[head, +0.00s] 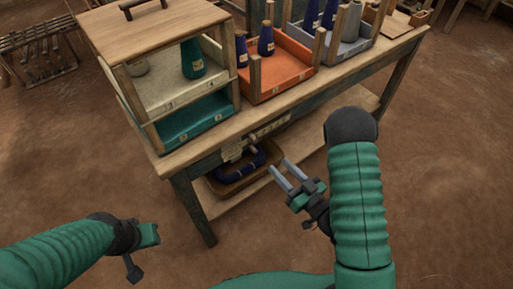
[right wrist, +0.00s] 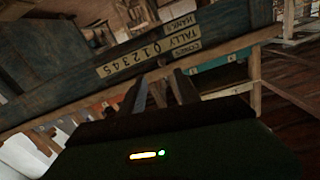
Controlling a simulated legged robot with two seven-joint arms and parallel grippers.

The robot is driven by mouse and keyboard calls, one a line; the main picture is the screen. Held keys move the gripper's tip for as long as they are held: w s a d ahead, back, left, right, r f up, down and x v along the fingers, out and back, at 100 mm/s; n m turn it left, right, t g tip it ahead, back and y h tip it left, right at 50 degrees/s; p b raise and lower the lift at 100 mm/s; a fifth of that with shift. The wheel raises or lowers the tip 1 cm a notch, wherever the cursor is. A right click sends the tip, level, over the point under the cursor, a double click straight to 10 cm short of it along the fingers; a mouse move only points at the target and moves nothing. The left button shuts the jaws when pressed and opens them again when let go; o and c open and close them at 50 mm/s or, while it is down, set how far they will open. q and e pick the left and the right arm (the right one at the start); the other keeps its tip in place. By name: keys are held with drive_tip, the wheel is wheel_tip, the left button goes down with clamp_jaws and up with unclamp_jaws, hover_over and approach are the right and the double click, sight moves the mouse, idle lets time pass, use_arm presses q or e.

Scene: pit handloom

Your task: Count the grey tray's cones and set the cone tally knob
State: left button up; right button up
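The grey tray (head: 349,51) stands on the bench, cut by the top edge in the head view. The tally strip (head: 268,128) is on the bench's front rail. My right gripper (head: 281,172) is open and empty, below and in front of the rail. My left gripper (head: 145,252) is low at left; its opening is unclear.
An orange tray (head: 283,87) with navy cones, a cream tray (head: 160,108) under a wooden lid (head: 155,35), and a teal tray (head: 195,127) share the bench. A basket (head: 228,190) with blue yarn sits on the lower shelf. The floor in front is clear.

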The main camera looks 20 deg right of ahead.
sight(253, 137)
drive_tip(key=x, duration=1.2)
drive_tip(key=shift+w+a+r, duration=0.25)
drive_tip(key=shift+r, duration=0.1)
clamp_jaws()
drive_tip(key=shift+d, duration=0.1)
idle(0.5)
